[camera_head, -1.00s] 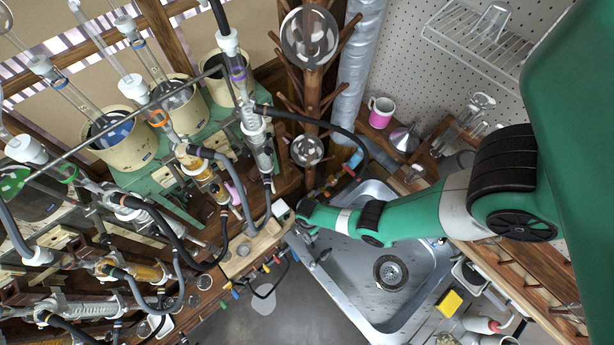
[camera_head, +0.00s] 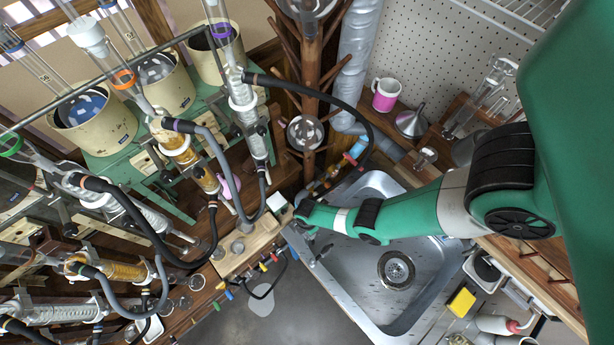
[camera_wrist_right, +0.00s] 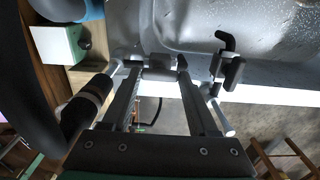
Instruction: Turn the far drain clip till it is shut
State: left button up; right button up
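Several small coloured taps or clips (camera_head: 262,266) line the bench's front edge in the head view, left of the gripper. Which one is the far drain clip is unclear. My left gripper is out of view.
The steel sink (camera_head: 425,302) lies right of my gripper. A black-handled lever (camera_wrist_right: 233,70) stands right of the fingers in the wrist view, and a white box (camera_wrist_right: 58,44) is at left. Glassware and black hoses (camera_head: 150,235) crowd the left. A pink mug (camera_head: 385,96) stands behind.

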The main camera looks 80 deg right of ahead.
jog(key=c, duration=0.5)
jog(key=shift+o, duration=0.2)
jog(key=shift+m, duration=0.5)
jog(key=m, duration=0.2)
jog(key=shift+m, duration=0.4)
jog(key=m, duration=0.3)
jog(key=shift+m, duration=0.3)
jog(key=m, duration=0.5)
jog(key=shift+m, duration=0.3)
jog(key=m, duration=0.5)
jog(key=shift+m, duration=0.3)
